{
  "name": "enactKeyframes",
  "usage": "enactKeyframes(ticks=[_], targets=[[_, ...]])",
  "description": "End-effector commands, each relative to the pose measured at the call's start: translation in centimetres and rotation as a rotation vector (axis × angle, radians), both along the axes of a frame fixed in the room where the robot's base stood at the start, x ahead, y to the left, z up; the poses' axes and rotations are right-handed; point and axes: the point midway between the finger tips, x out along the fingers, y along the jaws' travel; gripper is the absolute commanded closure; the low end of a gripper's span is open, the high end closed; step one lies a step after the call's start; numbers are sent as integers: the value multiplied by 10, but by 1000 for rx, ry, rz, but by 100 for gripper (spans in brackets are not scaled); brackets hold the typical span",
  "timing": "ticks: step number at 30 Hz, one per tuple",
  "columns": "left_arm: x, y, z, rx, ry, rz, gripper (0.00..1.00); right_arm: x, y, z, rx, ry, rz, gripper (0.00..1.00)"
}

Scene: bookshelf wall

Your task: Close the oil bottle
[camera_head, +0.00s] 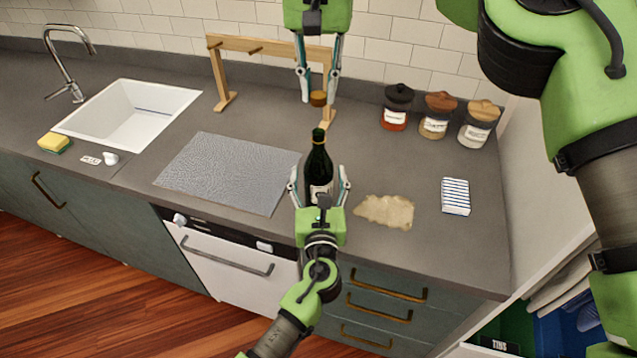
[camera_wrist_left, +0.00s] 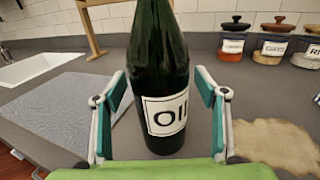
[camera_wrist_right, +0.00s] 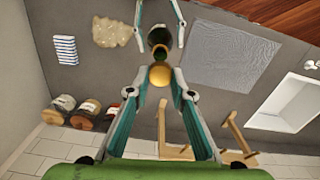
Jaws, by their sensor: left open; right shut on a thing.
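The dark green oil bottle (camera_head: 319,165) stands upright on the counter; its label shows in the left wrist view (camera_wrist_left: 165,115). My left gripper (camera_head: 319,183) is open, one finger on each side of the bottle's lower body. In the left wrist view gaps show between fingers and glass. My right gripper (camera_head: 318,98) points down above the bottle and is shut on a brown cork stopper (camera_head: 318,99). The stopper is apart from the bottle's mouth, a little above it. In the right wrist view the round stopper (camera_wrist_right: 160,75) shows between the fingertips, beside the bottle's neck (camera_wrist_right: 159,52).
A wooden rack (camera_head: 222,75) stands behind. Several lidded jars (camera_head: 394,118) stand at the back right. A beige cloth (camera_head: 385,211) and a striped sponge or box (camera_head: 456,196) lie right of the bottle. A grey textured mat (camera_head: 228,172) and the sink (camera_head: 130,115) are left.

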Motion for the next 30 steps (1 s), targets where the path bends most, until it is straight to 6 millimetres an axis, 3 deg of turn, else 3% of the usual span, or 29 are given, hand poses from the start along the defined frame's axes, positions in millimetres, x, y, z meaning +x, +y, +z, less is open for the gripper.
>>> enactKeyframes(ticks=[5, 9, 12, 16, 24, 30], targets=[[0, 0, 0, 0, 0, 0, 37, 0, 0, 0, 0, 0, 0, 85], [0, 0, 0, 0, 0, 0, 73, 0, 0, 0, 0, 0, 0, 85], [0, 0, 0, 0, 0, 0, 94, 0, 0, 0, 0, 0, 0, 85], [0, 0, 0, 0, 0, 0, 94, 0, 0, -7, -1, 1, 1, 85], [0, 0, 0, 0, 0, 0, 94, -1, 0, -45, 0, -1, 1, 85], [0, 0, 0, 0, 0, 0, 94, 0, 0, -49, 1, -5, 0, 85]])
